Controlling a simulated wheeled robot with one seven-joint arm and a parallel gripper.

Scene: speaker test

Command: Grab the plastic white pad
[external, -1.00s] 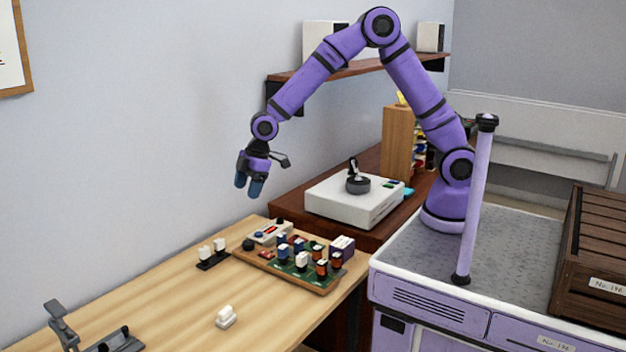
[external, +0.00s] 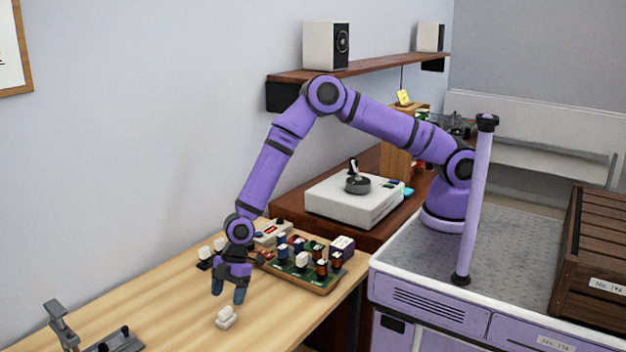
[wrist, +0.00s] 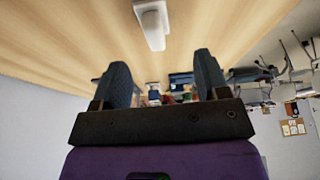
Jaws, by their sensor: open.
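The white pad (external: 226,317) is a small white block with a raised top. It lies alone on the light wooden table, toward its front in the external view. It also shows in the wrist view (wrist: 153,22), at the top centre beyond my fingertips. My gripper (external: 229,298) points down just above the pad and a little behind it, apart from it. In the wrist view its two dark fingers (wrist: 162,75) are spread wide, with nothing between them touching them.
A green circuit board (external: 300,273) with several coloured parts lies on the table behind and right of my gripper. Two white-topped pieces on a dark base (external: 211,252) stand behind it. A grey metal stand (external: 65,328) is at the front left. Bare table (external: 150,300) lies between.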

